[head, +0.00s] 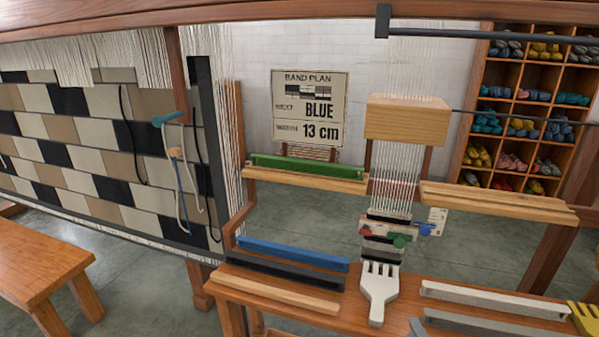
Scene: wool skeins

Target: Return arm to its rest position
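My arm and my gripper do not show in the head view, so their pose and what they may hold cannot be seen. A loom with pale hanging warp threads (397,180) stands in front of me. A wooden block (407,117) sits across the threads, and a short woven band with small colored pieces (388,238) is below it. A white fork-shaped comb (379,290) lies on the wooden bench (330,325) in front.
Blue (292,253), black (285,272) and grey (495,300) bars lie on the bench; a green bar (308,168) rests on a shelf. A large checkered weaving (90,150) and stool (35,262) are left. Yarn cubbies (466,152) stand back right. Grey floor (150,285) shows between.

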